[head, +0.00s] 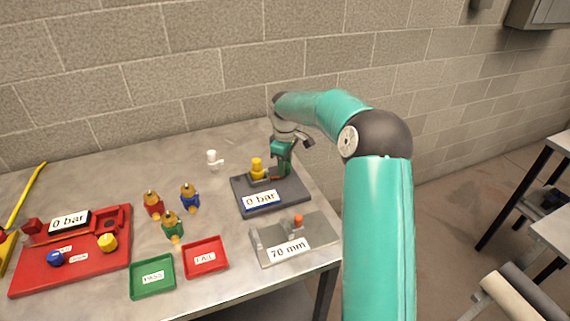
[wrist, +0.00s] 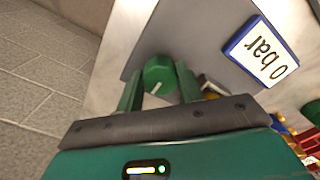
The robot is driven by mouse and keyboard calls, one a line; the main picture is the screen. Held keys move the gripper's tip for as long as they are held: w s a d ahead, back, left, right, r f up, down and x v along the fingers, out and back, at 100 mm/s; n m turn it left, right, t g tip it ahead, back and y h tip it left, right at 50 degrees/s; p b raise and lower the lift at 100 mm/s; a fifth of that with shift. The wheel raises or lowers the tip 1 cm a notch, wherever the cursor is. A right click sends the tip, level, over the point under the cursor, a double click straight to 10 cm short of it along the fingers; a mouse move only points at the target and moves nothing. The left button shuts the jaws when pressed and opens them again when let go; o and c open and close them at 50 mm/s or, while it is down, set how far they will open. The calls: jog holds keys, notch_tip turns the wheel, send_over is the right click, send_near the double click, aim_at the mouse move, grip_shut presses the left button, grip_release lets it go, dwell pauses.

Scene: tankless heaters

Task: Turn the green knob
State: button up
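The green knob (wrist: 160,75) shows in the wrist view, round with a white line on its face. My gripper (wrist: 158,70) is open, with one finger on each side of the knob; I cannot tell whether either finger touches it. In the head view my gripper (head: 282,165) is over the back right of a dark grey base (head: 291,196), and it hides the knob there. A blue-framed display reading "0 bar" (head: 262,201) is on the front of this base; it also shows in the wrist view (wrist: 262,52).
A yellow fitting (head: 257,168) stands on the base, left of my gripper. A grey "70 mm" gauge block (head: 290,247), a red FAIL tray (head: 205,257), a green PASS tray (head: 152,277), several coloured fittings (head: 172,227) and a red station (head: 75,270) share the table. A block wall is behind.

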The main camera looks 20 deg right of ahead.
jog(key=shift+m, duration=0.3)
jog(key=shift+c, duration=0.3)
jog(key=m, duration=0.5)
jog(key=shift+a, duration=0.1)
jog(key=m, duration=0.6)
jog(key=shift+m, duration=0.3)
jog(key=o, duration=1)
jog(key=shift+r, duration=0.1)
notch_tip(320, 180, up, 14)
